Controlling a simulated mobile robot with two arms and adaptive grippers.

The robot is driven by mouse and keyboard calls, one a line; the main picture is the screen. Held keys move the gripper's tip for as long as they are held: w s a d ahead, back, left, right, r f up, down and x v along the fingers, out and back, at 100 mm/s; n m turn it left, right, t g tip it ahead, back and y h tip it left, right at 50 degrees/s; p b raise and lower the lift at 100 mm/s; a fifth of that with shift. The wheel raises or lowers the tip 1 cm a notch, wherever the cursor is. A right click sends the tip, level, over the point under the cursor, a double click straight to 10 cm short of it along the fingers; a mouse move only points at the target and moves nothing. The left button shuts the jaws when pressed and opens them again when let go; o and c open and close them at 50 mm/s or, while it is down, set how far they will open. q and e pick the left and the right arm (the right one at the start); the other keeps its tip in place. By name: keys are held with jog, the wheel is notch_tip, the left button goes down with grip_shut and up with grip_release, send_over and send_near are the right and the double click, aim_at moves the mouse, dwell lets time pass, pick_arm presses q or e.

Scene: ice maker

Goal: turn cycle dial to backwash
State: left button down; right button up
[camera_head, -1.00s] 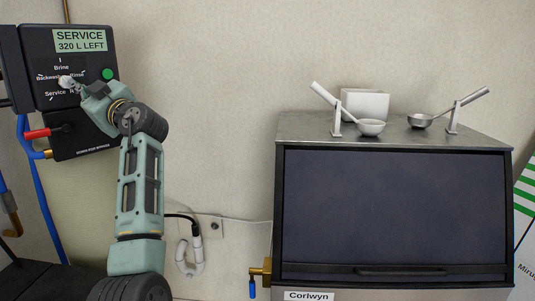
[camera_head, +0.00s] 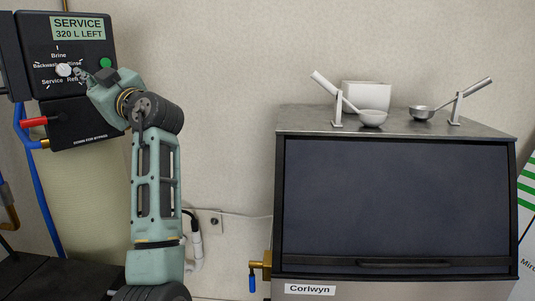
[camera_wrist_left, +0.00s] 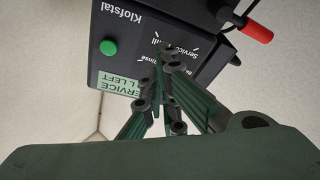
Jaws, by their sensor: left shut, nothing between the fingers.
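The cycle dial (camera_head: 64,70) is a small pale knob on the black control box (camera_head: 92,84) at the upper left of the head view. Labels around it read Brine, Rinse, Refill, Service and Backwash. The box's display (camera_head: 78,28) reads "SERVICE 320 L LEFT". My left gripper (camera_head: 82,74) is shut and empty, its tips just right of the dial; I cannot tell whether they touch it. In the left wrist view the shut fingers (camera_wrist_left: 165,62) point at the panel and hide the dial. My right gripper is not in view.
A green button (camera_head: 105,62) sits right of the dial. A red lever (camera_head: 34,122) and blue hose (camera_head: 42,190) are below the box. The ice maker (camera_head: 395,205) with scoops (camera_head: 372,117) on top stands at the right.

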aim_at(62, 70)
pick_arm(q)
jog(key=s+a+m+t+h+p, duration=0.3)
jog(key=s+a+m+t+p, duration=0.15)
jog(key=m+p, duration=1.25)
jog(key=shift+w+a+r+n+g+p, duration=0.1)
jog(key=shift+w+a+n+g+p, duration=0.15)
jog(key=shift+w+a+n, duration=0.5)
jog(key=shift+w+a+r+n+g+p, duration=0.1)
jog(key=shift+w+a+n+p, duration=0.2)
jog(key=shift+w+a, duration=0.85)
jog(key=shift+s, duration=0.1)
jog(key=shift+d+r, duration=0.2)
jog(key=shift+r, duration=0.35)
jog(key=shift+f, duration=0.1)
